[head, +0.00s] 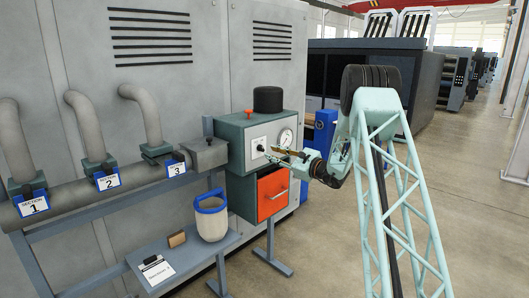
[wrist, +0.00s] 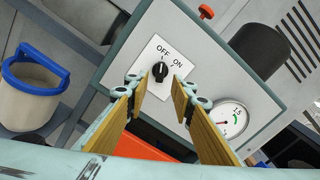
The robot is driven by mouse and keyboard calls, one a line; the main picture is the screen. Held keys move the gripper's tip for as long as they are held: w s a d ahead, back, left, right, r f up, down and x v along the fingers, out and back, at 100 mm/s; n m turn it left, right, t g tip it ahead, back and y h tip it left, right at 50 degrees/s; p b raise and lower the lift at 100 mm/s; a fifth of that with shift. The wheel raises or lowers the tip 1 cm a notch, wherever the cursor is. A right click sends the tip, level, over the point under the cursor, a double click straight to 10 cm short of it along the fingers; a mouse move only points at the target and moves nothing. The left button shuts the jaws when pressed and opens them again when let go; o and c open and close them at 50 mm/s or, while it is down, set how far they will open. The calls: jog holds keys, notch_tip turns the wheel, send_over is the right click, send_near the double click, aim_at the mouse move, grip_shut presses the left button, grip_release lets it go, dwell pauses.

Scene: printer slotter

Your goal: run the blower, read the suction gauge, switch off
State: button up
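The blower unit (head: 247,141) is a grey-green box with a white front. Its black rotary switch (wrist: 160,70) sits on a white plate marked OFF and ON; the knob's pointer appears turned toward OFF. The round suction gauge (head: 285,138) is right of the switch; in the wrist view the gauge (wrist: 229,117) has a red needle and a green band, partly cut by a finger, so I cannot read a value. My gripper (wrist: 157,108) is open, its wooden-coloured fingers apart on either side below the switch. It is in front of the panel, apparently not touching the knob.
An orange drawer (head: 272,194) is below the panel. A red button (wrist: 206,12) is on the box top, beside a black cylinder (head: 268,99). A white bucket with blue rim (head: 211,220) and a clipboard (head: 158,270) are on the left shelf. Numbered pipes (head: 85,130) run further left.

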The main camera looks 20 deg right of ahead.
aim_at(263, 149)
jog(key=shift+x, duration=2.85)
grip_shut()
